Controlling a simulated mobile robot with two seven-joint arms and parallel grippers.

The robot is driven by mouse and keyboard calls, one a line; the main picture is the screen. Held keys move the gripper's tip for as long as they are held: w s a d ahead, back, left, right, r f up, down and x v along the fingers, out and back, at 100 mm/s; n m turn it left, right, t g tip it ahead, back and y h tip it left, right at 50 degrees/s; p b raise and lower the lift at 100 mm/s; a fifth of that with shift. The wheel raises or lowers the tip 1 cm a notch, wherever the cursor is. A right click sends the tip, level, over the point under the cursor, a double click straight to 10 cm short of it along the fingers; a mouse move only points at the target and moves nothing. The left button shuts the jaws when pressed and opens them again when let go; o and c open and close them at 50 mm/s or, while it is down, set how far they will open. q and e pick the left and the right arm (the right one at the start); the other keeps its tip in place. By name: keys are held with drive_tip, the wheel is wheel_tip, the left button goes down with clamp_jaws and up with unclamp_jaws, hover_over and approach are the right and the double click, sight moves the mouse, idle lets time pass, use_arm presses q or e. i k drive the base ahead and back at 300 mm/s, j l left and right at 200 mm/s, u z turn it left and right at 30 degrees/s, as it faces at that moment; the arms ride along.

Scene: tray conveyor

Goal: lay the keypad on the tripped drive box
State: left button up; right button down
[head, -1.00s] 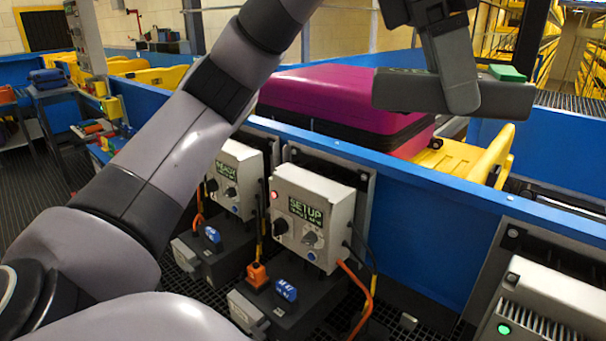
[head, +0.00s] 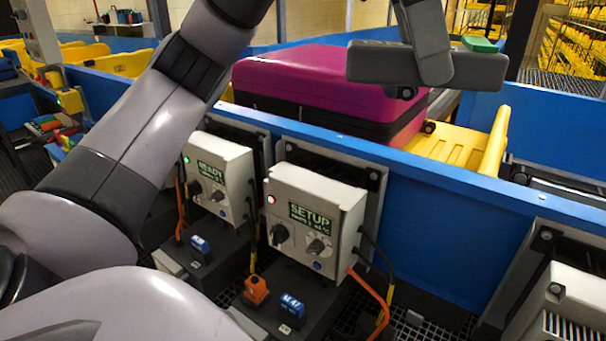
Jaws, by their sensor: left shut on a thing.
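The keypad (head: 378,63), a flat dark grey slab seen edge-on, is held in the air at the upper right. My left gripper (head: 434,68) is shut on it, one finger across its near side. A green patch shows at its right end. The keypad's face cannot be made out. The drive box with the red light (head: 313,214) reads SETUP and is below and left of the keypad, clearly apart from it. Its top is bare. The drive box with the green light (head: 219,175) reads READY, to its left. My right gripper is out of view.
A blue conveyor side wall (head: 440,205) runs behind the boxes. A magenta suitcase (head: 310,78) lies in a yellow tray (head: 462,147) beyond it. Orange and black cables hang beside the boxes. Another white unit (head: 568,300) stands at the lower right.

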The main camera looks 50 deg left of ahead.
sight(311, 181)
drive_tip(key=i+j+z, duration=0.1)
drive_tip(key=j, duration=0.85)
drive_tip(key=j+z, duration=0.1)
drive_tip(key=j, duration=0.8)
drive_tip(key=i, duration=0.05)
